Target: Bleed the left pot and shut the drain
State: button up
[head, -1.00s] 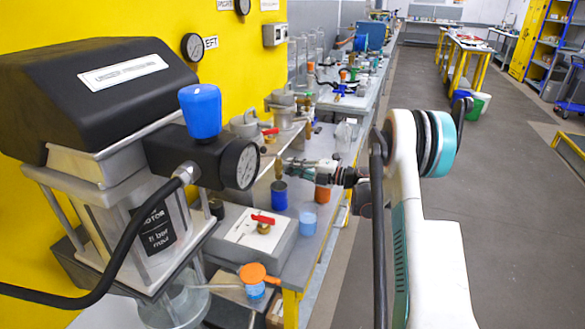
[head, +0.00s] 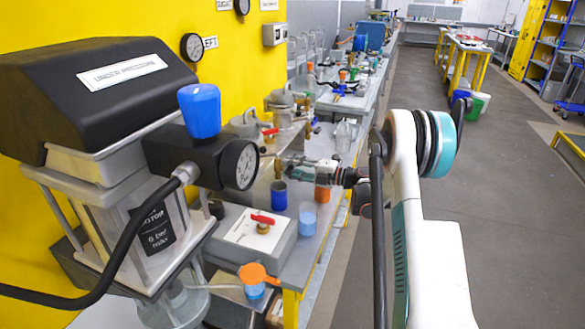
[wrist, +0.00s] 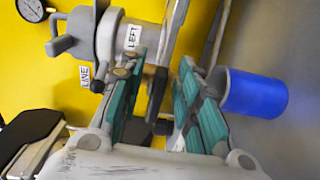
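In the wrist view the pot labelled LEFT (wrist: 118,38) is at the upper left. Its grey metal body stands before the yellow wall, with a small LINE tag beside it. My gripper (wrist: 168,78) has its two teal-padded fingers apart. A grey and dark bar (wrist: 156,92) runs between the fingers; a gap shows on its right side, and I cannot tell whether it touches the left finger. In the head view my gripper (head: 287,164) is low in front of the nearer pot (head: 245,124), which has a red handle (head: 270,131). The drain valve cannot be made out clearly.
A blue cup (wrist: 255,92) is close to the right finger; it also shows on the bench (head: 279,195). An orange-brown jar (head: 322,192) and a light blue beaker (head: 307,218) stand nearby. A box with a red valve handle (head: 263,219) is nearer.

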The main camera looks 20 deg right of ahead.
jog(key=v, duration=1.2)
jog(key=shift+r, duration=0.15)
